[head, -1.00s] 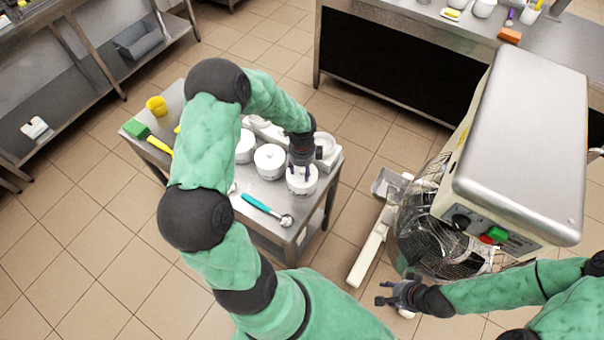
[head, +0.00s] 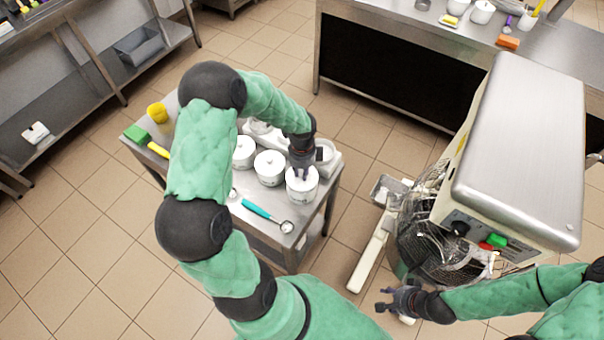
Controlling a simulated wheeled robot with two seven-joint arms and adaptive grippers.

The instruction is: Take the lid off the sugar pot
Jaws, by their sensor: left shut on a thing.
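Three white lidded pots stand in a row on a small steel table (head: 318,205). My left gripper (head: 303,172) is over the rightmost pot (head: 301,190), pointing down, its fingers shut at the top of that pot's lid. The fingers cover the lid's middle. The lid looks still seated on the pot, though a small gap would be too fine to see. The middle pot (head: 270,168) and the left pot (head: 243,152) stand beside it, lids on. Which label each pot bears is too small to read. My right gripper (head: 384,299) is empty and open, low beside the mixer.
A teal-handled scoop (head: 262,212) lies at the table's front edge. A green-headed brush (head: 138,133) and a yellow cup (head: 157,112) are at its left. A large mixer (head: 520,150) is at the right.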

